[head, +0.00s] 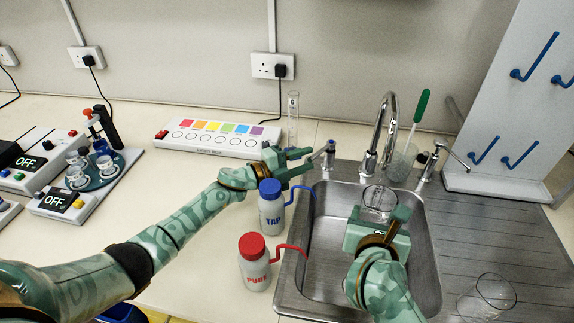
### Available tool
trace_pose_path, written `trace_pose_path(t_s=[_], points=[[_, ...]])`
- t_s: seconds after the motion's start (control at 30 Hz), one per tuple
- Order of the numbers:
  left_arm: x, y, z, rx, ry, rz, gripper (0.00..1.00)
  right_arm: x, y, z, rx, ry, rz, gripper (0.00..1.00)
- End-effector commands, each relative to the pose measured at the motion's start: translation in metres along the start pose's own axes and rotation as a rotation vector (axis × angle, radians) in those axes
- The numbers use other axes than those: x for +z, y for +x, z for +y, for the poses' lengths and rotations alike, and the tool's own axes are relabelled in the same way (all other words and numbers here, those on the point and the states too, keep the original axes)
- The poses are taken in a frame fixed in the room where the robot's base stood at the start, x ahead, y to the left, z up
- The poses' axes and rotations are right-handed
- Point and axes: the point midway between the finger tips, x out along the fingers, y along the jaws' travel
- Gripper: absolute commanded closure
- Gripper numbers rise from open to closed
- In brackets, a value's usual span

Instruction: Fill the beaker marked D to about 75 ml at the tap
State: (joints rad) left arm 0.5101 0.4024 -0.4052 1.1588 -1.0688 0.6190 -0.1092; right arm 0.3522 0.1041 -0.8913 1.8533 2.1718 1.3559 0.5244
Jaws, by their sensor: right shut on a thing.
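A clear glass beaker (379,203) is in my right gripper (380,222), which is shut on it over the sink (325,255). The beaker is below the tap spout (384,130), and its mark cannot be read. I cannot make out any water in it or a stream from the spout. My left gripper (309,163) appears open, with its fingers parted and empty. It is just left of the tap's left lever (329,154); whether they touch is unclear. The tap's right lever (430,160) is free.
A blue-capped TAP bottle (271,212) and a red-capped PURE bottle (255,268) stand left of the sink. A second clear beaker (487,297) stands on the ribbed drainer (480,235). A beaker with a green-handled brush (402,160) stands behind the sink.

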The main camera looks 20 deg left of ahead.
Motion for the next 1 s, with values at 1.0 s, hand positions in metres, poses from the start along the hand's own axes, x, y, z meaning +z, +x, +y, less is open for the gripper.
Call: trace_pose_path(t_s=[1.0], points=[[0.003, -0.019, -0.104, -0.086, 0.167, 0.061, 1.0, 0.001, 0.0, 0.0, 0.0, 0.0, -0.001, 0.63]])
